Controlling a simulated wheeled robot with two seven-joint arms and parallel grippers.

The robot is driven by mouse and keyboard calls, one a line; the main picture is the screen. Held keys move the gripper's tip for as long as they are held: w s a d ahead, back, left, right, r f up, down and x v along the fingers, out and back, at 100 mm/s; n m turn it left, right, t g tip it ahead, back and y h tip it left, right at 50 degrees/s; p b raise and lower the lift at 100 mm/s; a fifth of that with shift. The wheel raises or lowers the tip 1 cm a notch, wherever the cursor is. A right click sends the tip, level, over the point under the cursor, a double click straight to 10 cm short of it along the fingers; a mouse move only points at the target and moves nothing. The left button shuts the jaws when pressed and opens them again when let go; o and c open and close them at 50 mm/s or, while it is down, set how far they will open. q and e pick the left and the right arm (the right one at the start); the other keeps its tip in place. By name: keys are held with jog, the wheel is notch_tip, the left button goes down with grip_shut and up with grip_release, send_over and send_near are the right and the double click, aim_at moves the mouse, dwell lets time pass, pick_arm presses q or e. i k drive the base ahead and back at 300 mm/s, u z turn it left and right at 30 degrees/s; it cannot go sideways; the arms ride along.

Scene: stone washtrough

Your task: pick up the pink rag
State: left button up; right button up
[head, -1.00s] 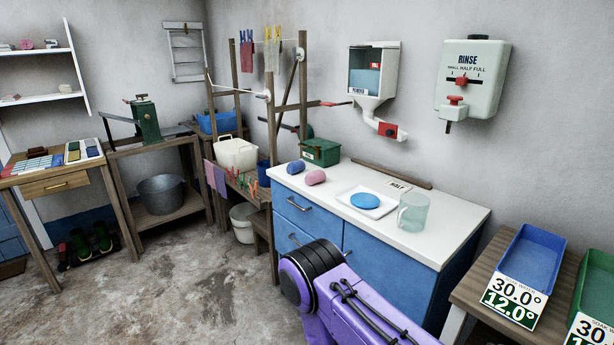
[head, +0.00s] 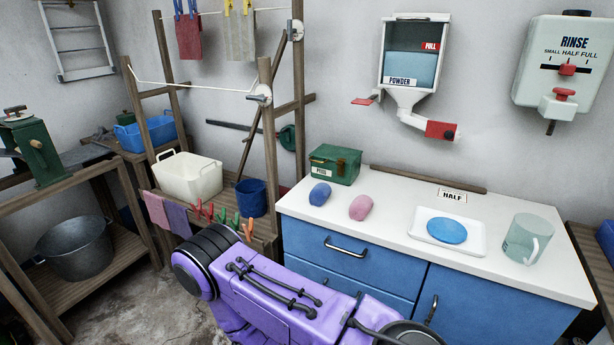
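A rolled or bunched pink bundle (head: 361,207), which looks like a rag, lies on the white countertop (head: 400,255) near its left end. A blue bundle (head: 320,194) of like shape lies just left of it, apart from it. A flat pink cloth (head: 156,209) also hangs over a rail at the left, beside a purple cloth (head: 177,219). One of my purple arms crosses the bottom of the head view in front of the blue cabinet. Neither gripper shows, and nothing is seen touching either pink thing.
A green box (head: 335,165) stands behind the bundles. A white tray with a blue disc (head: 446,230) and a clear jug (head: 525,240) stand to the right. The powder dispenser (head: 412,60) hangs above. Several clothes pegs (head: 225,216) line the rail. The counter's front middle is clear.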

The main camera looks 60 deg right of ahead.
aim_at(362, 205)
jog(key=i, duration=1.15)
jog(key=z, duration=2.55)
